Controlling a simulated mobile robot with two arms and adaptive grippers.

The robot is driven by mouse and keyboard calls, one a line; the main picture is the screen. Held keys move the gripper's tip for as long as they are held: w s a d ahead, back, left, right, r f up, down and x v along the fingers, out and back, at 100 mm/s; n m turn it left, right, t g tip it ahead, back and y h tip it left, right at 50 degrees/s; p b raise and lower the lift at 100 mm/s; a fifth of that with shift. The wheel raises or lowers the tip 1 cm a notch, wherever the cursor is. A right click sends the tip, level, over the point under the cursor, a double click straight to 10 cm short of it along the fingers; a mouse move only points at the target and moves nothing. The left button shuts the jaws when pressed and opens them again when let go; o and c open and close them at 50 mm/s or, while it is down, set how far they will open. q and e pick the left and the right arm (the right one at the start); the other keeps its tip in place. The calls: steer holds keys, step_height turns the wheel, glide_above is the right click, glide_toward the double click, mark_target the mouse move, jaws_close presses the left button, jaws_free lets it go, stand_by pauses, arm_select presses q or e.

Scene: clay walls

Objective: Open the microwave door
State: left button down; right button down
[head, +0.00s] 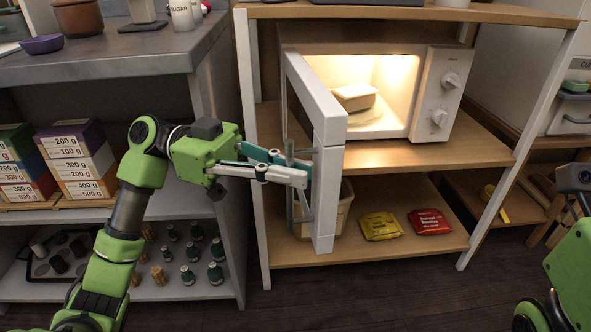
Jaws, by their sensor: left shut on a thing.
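The white microwave (432,95) stands on the upper wooden shelf, its lit inside showing. Its door (329,185) is swung wide out towards me, hinged at the left side. A food box (355,96) sits inside on a pale plate. My left gripper (293,172) comes in from the left and is shut on the grey upright door handle (290,200), which is on the door's left face. The fingers partly hide the handle. Part of my right arm shows at the right edge; I cannot make out its fingertips.
A yellow packet (380,226), a red packet (430,221) and a beige bin (343,212) lie below the microwave. The grey shelf unit (205,85) at left holds boxes and small bottles, close to my left arm. Dark floor is clear in front.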

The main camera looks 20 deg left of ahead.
arm_select(q)
steer(key=c, duration=2.5)
jaws_free()
steer(key=a, duration=1.2)
steer(key=shift+w+a, duration=0.1)
steer(key=shift+w, duration=0.15)
